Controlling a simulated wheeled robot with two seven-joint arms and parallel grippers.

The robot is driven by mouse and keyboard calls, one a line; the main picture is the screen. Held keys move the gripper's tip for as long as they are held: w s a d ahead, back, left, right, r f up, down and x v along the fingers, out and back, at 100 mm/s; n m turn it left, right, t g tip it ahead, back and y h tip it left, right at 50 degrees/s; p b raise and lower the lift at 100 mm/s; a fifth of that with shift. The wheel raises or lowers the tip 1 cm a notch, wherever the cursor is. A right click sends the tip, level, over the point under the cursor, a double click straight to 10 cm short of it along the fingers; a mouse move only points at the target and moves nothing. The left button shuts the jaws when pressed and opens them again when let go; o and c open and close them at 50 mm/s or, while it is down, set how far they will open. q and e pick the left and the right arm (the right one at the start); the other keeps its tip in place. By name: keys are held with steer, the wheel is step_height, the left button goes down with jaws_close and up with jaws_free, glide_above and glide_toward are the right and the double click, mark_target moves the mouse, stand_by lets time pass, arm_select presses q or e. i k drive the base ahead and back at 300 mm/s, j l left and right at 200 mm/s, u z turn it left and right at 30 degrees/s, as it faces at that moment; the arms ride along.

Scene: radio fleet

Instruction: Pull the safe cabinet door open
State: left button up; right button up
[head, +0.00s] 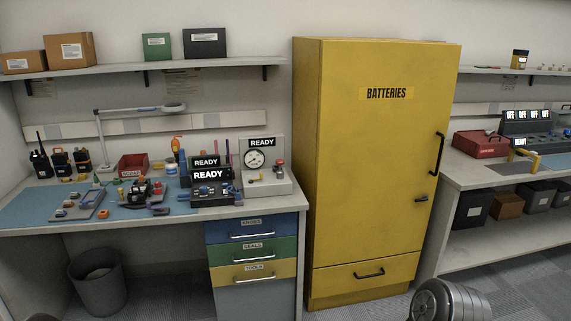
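The safe cabinet (300,170) is a tall yellow metal cabinet standing on the floor in the middle of the head view. Its door (370,170) carries a black-on-yellow BATTERIES label (386,93) and is closed flush with the frame. A long black vertical handle (438,154) sits near the door's right edge. A small dark latch (421,199) sits below it. Beneath the door is a yellow drawer with its own black handle (369,272), also shut. Neither of my grippers shows in the head view, and nothing touches the door.
A workbench (210,217) with radios, tools and READY displays stands left of the cabinet, with drawers below. Another bench (461,179) with a red case (480,144) stands close on the right, bins beneath. A grey waste bin (98,284) stands at the lower left.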

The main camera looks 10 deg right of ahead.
mark_target(384, 108)
steer(key=i+l+z, duration=0.1)
steer(key=i+z, duration=0.7)
steer(key=i+j+z, duration=0.25)
steer(key=i+z, duration=0.15)
steer(key=i+l+z, duration=0.2)
steer(key=i, duration=0.2)
steer(key=i+l+z, duration=0.2)
steer(key=i, duration=0.2)
steer(key=i+l+z, duration=0.2)
steer(key=i, duration=0.25)
steer(key=i+l, duration=0.2)
steer(key=l, duration=0.15)
steer(key=i+l, duration=0.35)
steer(key=l, duration=0.3)
steer(key=i+j+u, duration=0.05)
